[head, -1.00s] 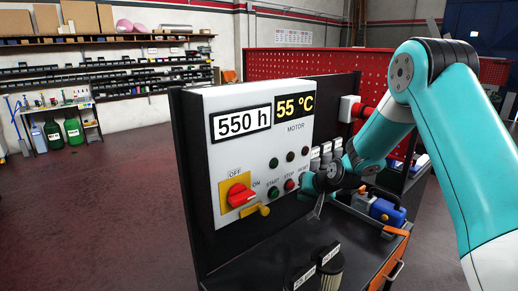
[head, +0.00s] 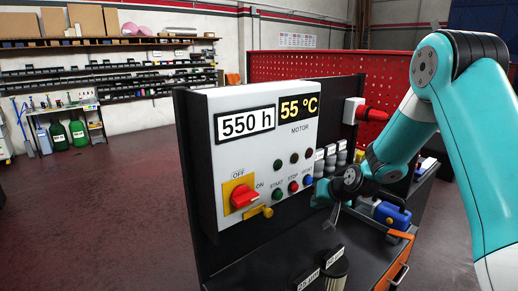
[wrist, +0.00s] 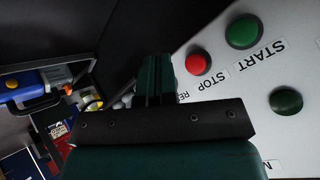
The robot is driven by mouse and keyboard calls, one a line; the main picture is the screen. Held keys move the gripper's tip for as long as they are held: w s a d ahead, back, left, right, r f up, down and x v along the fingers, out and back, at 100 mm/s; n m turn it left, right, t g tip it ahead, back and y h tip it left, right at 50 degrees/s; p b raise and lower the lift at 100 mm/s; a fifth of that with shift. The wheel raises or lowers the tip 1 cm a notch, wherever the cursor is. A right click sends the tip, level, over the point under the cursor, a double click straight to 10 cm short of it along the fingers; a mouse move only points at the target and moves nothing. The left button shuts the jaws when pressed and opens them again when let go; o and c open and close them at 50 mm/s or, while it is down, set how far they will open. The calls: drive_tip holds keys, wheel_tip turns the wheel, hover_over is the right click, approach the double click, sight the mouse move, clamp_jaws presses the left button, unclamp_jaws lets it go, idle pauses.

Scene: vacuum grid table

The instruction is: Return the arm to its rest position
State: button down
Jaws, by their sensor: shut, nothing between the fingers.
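My arm, teal with black joints, reaches in from the right in the head view. Its gripper (head: 328,218) hangs in front of the lower right of the white control panel (head: 226,168), apart from the buttons. The gripper is shut and empty; its dark closed fingers also show in the wrist view (wrist: 156,80). The wrist view shows the green START button (wrist: 244,32) and the red STOP button (wrist: 198,62) beside the fingers. The blue RESET button (head: 308,180) shows in the head view.
A red rotary switch (head: 243,196) and a yellow lever (head: 261,212) stick out of the panel. Filters (head: 334,266) stand on the dark bench below. A blue pump (head: 388,212) sits to the right. The floor (head: 100,220) at left is clear.

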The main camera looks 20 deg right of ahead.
drive_tip(key=s+a+r+n+g+y+b, duration=0.1)
drive_tip(key=s+a+r+n+g, duration=0.2)
drive_tip(key=s+a, duration=0.4)
drive_tip(key=s+a+r+n+g+y+b, duration=0.1)
drive_tip(key=s+a+r+n+y, duration=0.1)
drive_tip(key=s+a+r, duration=0.45)
drive_tip(key=s+a+r+n+g+b, duration=0.1)
drive_tip(key=s+a+n+g, duration=0.1)
drive_tip(key=s, duration=0.8)
drive_tip(key=s+a+r+n+g+h+b, duration=0.1)
drive_tip(key=s+a+n, duration=0.3)
drive_tip(key=s, duration=0.7)
drive_tip(key=shift+a+g, duration=0.65)
drive_tip(key=shift+g, duration=0.05)
drive_tip(key=c, duration=1.8)
unclamp_jaws()
drive_tip(key=shift+w, duration=0.1)
drive_tip(key=shift+c, duration=0.2)
